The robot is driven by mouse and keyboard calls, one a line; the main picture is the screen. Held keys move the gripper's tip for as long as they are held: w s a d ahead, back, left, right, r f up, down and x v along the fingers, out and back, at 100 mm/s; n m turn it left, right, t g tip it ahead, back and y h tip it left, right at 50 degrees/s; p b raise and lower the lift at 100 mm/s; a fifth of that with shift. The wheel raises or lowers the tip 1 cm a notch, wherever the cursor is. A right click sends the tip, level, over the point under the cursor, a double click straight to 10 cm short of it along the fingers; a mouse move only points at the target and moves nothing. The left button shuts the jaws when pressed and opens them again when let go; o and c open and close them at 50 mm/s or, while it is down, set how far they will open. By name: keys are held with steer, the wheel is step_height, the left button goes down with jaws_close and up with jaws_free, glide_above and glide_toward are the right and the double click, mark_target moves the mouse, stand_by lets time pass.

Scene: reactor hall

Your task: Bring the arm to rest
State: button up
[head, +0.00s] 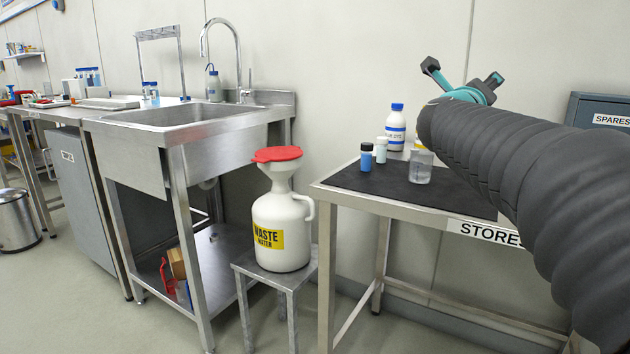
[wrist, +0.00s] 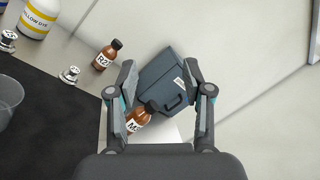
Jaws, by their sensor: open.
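My gripper (head: 463,76) is held up above the stores table (head: 345,193) at the end of my dark ribbed arm, in the right half of the head view. In the wrist view my gripper (wrist: 158,68) is open, with its two fingers spread and nothing between their pads. Below the fingers a brown bottle with a label starting with M (wrist: 137,117) and a blue-grey case with a handle (wrist: 160,75) show. I cannot tell the exact height above them. My arm hides the right part of the table in the head view.
Another brown bottle (wrist: 106,56) stands near the case. Left are a waste water carboy (head: 282,232) and a sink (head: 190,113).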

steer(key=s+a+f+n+y+p, duration=0.1)
steer(key=s+a+f+n+y, duration=0.55)
steer(key=n, duration=0.45)
steer(key=s+a+f+n+y+p, duration=0.1)
steer(key=s+a+f+n+y, duration=0.2)
steer(key=a+f+n+y, duration=0.55)
steer(key=s+a+f+n+g+h+p, duration=0.1)
steer(key=s+f+n+g+h, duration=0.1)
steer(key=s+f+n+g, duration=0.7)
steer(key=s+f+n, duration=0.5)
steer(key=s+f, duration=0.4)
steer(key=s, duration=0.4)
steer(key=shift+a+f, duration=0.35)
steer(key=shift+a, duration=0.05)
steer(key=shift+s, duration=0.1)
